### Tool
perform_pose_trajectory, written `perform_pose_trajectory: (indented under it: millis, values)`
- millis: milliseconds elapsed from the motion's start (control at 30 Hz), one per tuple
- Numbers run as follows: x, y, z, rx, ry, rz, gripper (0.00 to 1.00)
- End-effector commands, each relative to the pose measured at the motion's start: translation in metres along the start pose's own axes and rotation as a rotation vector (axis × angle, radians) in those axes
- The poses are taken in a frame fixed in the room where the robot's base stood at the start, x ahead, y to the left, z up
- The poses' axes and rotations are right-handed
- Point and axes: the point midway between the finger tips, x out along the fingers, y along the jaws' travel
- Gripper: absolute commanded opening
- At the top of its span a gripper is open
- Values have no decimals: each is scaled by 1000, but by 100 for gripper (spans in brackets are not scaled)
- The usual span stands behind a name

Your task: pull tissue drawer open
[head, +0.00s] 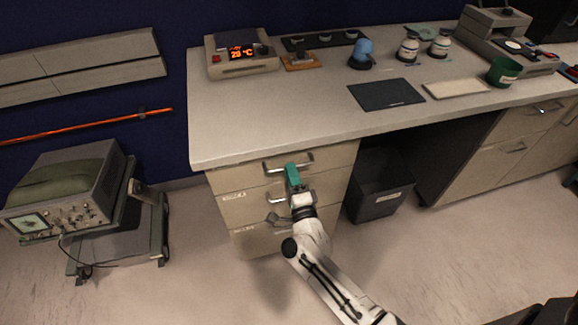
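A beige drawer unit (225,180) stands under the left end of the bench, with several drawers stacked in it. The top drawer has a metal bar handle (272,166). The drawer below has a handle (272,197) and a small label (234,196) too small to read. A lower drawer has another label (244,231). All the drawers look shut. My gripper (293,177) is in front of the upper drawers, its teal end over the right part of the top handle. I cannot tell whether it touches the handle or whether its fingers are open.
The bench top (300,110) overhangs the drawers. A dark bin (380,190) stands on the floor just right of the drawer unit. A cart with an oscilloscope (70,190) stands at left. The floor in front of the drawers is clear apart from my arm.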

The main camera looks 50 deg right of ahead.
Motion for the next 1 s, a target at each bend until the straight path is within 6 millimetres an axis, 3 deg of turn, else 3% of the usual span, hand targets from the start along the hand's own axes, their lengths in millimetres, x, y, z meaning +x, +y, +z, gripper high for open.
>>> perform_pose_trajectory:
  millis: [200,567,867,1000]
  values:
    - [22,0,0,-1,0,0,29]
    - [26,0,0,-1,-1,0,29]
    - [26,0,0,-1,-1,1,0]
    - [26,0,0,-1,-1,1,0]
